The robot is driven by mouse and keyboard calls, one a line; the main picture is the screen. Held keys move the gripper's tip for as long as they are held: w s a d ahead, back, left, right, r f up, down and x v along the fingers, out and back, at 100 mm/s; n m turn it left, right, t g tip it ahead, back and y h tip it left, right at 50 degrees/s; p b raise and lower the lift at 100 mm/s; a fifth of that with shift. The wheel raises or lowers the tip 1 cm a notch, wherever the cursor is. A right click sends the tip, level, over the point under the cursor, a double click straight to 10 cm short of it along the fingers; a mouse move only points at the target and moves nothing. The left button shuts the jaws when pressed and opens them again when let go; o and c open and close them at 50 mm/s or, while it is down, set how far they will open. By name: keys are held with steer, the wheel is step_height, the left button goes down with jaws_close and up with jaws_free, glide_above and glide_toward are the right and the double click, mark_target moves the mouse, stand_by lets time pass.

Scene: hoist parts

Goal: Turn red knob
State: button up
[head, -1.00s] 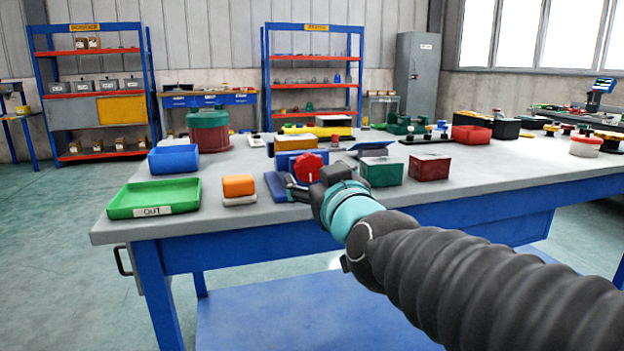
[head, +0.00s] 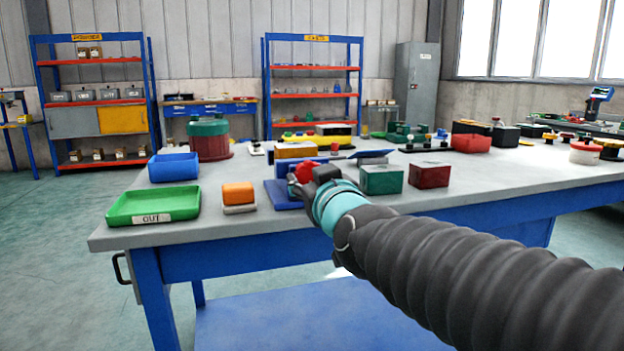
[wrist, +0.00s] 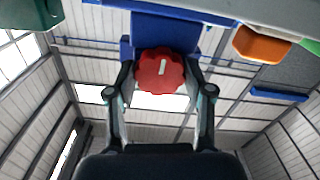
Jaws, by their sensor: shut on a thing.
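The red knob (head: 306,170) has a scalloped rim and sits on the front of a blue block-like mount (head: 280,194) near the table's front edge. In the head view my gripper (head: 298,187) covers part of it. In the wrist view the knob (wrist: 160,74) faces the camera and shows a small white mark. My gripper (wrist: 160,92) has one finger on each side of the knob, shut on its rim. The blue mount (wrist: 165,33) shows behind the knob.
A green box (head: 382,180) and a dark red box (head: 429,175) stand just right of my gripper. An orange block (head: 238,193), a green OUT tray (head: 150,205) and a blue bin (head: 174,167) are to the left. Table space in front of the OUT tray is narrow.

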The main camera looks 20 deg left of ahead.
steer(key=shift+m, duration=0.3)
steer(key=m+b, duration=0.2)
steer(key=m, duration=0.3)
steer(key=shift+f, duration=0.1)
steer(key=m+b, duration=0.1)
steer(key=m, duration=0.5)
steer(key=shift+b, duration=0.35)
steer(key=m+b, duration=0.1)
steer(key=m, duration=0.6)
steer(key=m+b, duration=0.1)
steer(key=m, duration=0.4)
steer(key=shift+a, duration=0.1)
steer(key=o, duration=1.2)
steer(key=shift+c, duration=0.2)
